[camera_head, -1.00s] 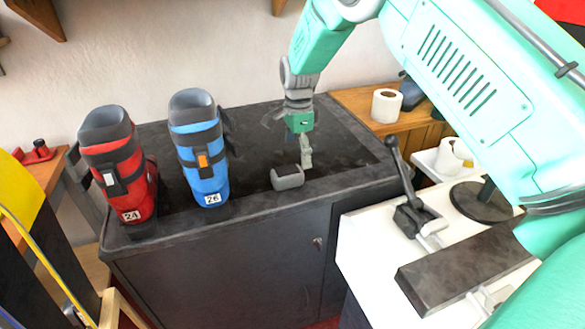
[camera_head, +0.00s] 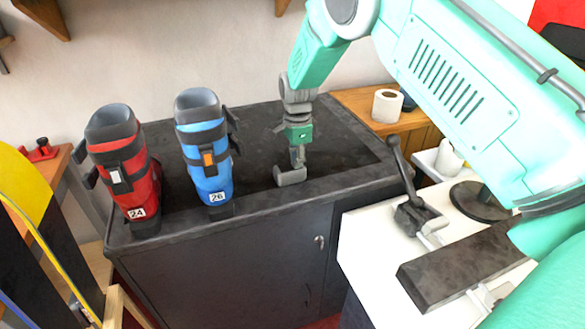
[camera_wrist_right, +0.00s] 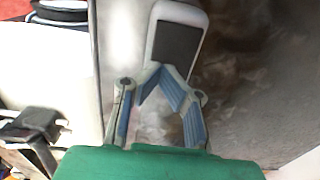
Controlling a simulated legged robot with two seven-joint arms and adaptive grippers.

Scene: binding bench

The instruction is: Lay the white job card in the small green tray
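My right gripper (camera_head: 297,160) points down over the dark bench top, at a grey block-like object (camera_head: 290,177) near the front edge. In the right wrist view the gripper's blue-padded fingers (camera_wrist_right: 161,82) slant in toward each other just at the near end of this object. It shows there as a light grey body with a dark face (camera_wrist_right: 176,43). I cannot tell whether the fingers touch or hold it. I see no white job card and no small green tray in these views. My left gripper is not in view.
A red boot (camera_head: 128,170) and a blue boot (camera_head: 208,160) stand on the bench left of the gripper. A white worktop (camera_head: 370,255) with a black lever clamp (camera_head: 410,210) and a dark bar (camera_head: 465,262) is at right. The bench (camera_head: 345,140) behind the gripper is clear.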

